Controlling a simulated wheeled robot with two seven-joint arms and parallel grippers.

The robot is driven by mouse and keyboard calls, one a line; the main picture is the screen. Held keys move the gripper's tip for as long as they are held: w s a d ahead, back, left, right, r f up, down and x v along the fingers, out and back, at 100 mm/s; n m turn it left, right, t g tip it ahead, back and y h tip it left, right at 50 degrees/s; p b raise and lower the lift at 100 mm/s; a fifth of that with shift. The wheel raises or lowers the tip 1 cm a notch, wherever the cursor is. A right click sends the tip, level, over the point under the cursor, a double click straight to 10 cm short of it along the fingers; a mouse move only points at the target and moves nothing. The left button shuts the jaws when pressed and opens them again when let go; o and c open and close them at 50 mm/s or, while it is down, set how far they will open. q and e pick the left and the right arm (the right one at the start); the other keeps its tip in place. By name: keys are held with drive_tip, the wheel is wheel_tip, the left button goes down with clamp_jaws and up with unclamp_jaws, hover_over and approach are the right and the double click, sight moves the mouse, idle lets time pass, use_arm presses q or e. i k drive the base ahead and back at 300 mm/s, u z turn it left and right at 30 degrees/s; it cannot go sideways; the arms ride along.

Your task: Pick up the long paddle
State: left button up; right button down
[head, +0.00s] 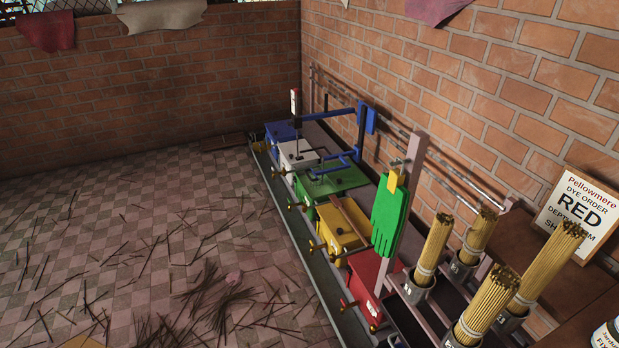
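A long, thin brown stick (351,221) lies slantwise over the top of the yellow box (337,215) in the row along the right wall. It may be the long paddle, but its ends are too small to make out clearly. A darker flat piece (226,141) lies on the floor by the far wall; I cannot tell what it is. Neither of my grippers shows in the head view.
Blue, white, green and red (372,286) boxes stand in the same row. A green glove (388,215) hangs on a post beside the red one. Bundles of yellow sticks (491,303) stand in holders at lower right, near a "RED" sign (580,215). Loose sticks litter the checkered floor.

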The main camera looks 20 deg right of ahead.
sight(334, 199)
drive_tip(key=i, duration=3.45)
drive_tip(key=z, duration=4.05)
drive_tip(key=i, duration=0.5)
drive_tip(key=z, duration=0.1)
